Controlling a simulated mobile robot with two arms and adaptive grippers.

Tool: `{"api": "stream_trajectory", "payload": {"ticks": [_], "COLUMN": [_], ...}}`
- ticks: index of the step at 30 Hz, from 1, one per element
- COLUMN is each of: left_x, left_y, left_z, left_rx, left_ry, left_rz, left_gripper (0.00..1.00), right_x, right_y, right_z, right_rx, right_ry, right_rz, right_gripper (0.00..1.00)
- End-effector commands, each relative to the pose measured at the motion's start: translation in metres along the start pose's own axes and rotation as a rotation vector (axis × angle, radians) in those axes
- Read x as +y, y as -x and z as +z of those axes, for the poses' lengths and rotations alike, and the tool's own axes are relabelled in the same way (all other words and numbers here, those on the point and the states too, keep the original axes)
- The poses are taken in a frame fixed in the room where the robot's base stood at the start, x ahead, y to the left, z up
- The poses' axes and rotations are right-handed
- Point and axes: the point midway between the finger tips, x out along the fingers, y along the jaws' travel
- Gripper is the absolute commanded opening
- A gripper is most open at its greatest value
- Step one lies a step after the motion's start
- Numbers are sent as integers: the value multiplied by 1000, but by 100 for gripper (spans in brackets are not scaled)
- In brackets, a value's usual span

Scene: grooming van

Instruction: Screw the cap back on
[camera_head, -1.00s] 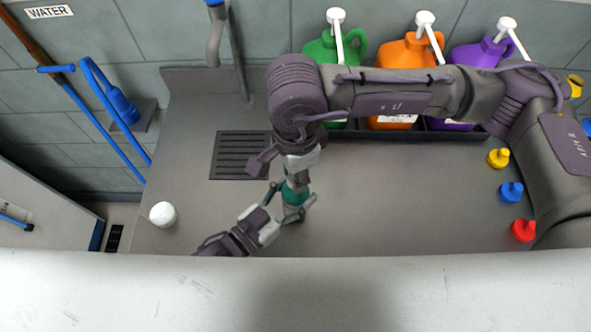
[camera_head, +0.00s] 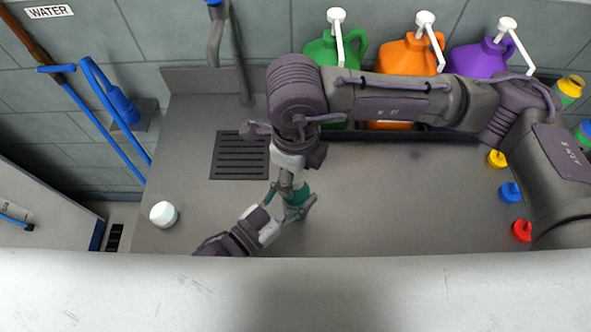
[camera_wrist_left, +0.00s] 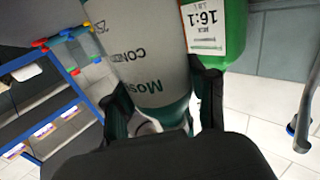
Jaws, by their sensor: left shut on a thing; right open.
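My left gripper (camera_head: 287,208) comes in from the lower left and is shut around a bottle with a teal-green band (camera_head: 298,194). In the left wrist view the bottle (camera_wrist_left: 150,65) shows a grey body with upside-down lettering and a green end, between the two dark fingers. My right gripper (camera_head: 287,182) points down from above, at the top of the bottle, and is open. The bottle's top and any cap there are hidden by the right wrist and fingers, so I cannot tell how the cap sits.
A white round object (camera_head: 163,214) stands at the left of the grey counter (camera_head: 400,205). A drain grate (camera_head: 238,157) lies behind the grippers. Green (camera_head: 320,50), orange (camera_head: 408,55) and purple (camera_head: 480,60) pump jugs stand at the back. Yellow, blue (camera_head: 510,192) and red caps lie right.

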Motion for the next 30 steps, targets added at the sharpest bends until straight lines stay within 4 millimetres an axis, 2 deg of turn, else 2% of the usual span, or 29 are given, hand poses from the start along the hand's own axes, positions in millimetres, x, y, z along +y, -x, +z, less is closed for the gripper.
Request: {"api": "stream_trajectory", "payload": {"ticks": [5,8,15,21,25,30], "left_x": [0,0,0,0,0,0], "left_y": [0,0,0,0,0,0], "left_z": [-1,-1,0,0,0,0], "left_rx": [1,1,1,1,1,1], "left_ry": [0,0,0,0,0,0], "left_rz": [0,0,0,0,0,0], "left_gripper": [0,0,0,0,0,0], "right_x": [0,0,-1,0,0,0], "right_y": [5,18,69,104,116,120], "right_z": [0,1,1,1,0,0], "right_rx": [-1,-2,-3,-2,-1,0], "right_ry": [1,2,1,0,1,1], "right_rz": [-1,-2,-3,-1,-1,0], "right_gripper": [60,60,60,60,60,60]}}
